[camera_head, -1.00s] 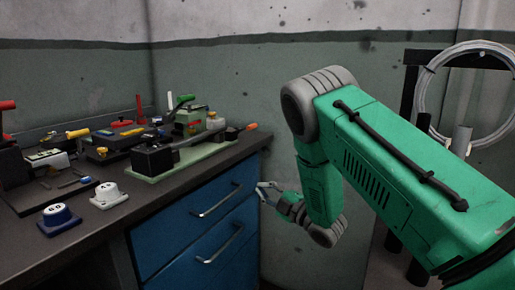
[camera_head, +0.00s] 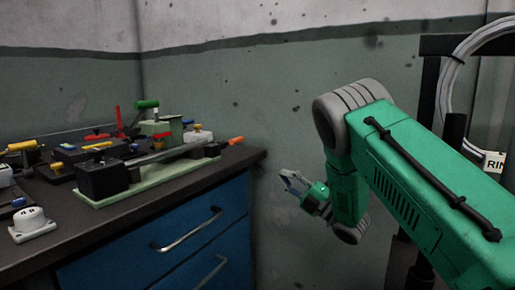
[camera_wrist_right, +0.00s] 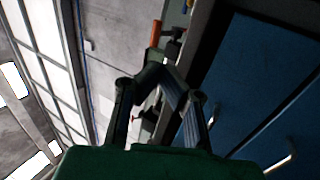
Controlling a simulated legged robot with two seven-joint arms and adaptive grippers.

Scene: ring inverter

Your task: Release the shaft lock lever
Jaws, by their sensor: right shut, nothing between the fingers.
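A long device on a pale green base (camera_head: 150,183) stands at the bench's right end. It has a black block (camera_head: 104,178), a grey shaft-like bar (camera_head: 165,154), a green body (camera_head: 176,128) and a lever with a green grip (camera_head: 147,104). An orange handle (camera_head: 236,141) sticks out at its right end; it also shows in the right wrist view (camera_wrist_right: 156,33). I cannot tell which part is the shaft lock lever. My right gripper (camera_head: 286,180) is shut and empty, off the bench's right end and apart from the device. My left gripper is not in view.
The bench top (camera_head: 100,221) has blue drawers (camera_head: 190,235) with metal handles below. A white round-topped part (camera_head: 32,224) sits at front left. Tools with red and yellow parts stand behind. A coiled cable (camera_head: 452,75) hangs on a black rack at right. Wall stands behind.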

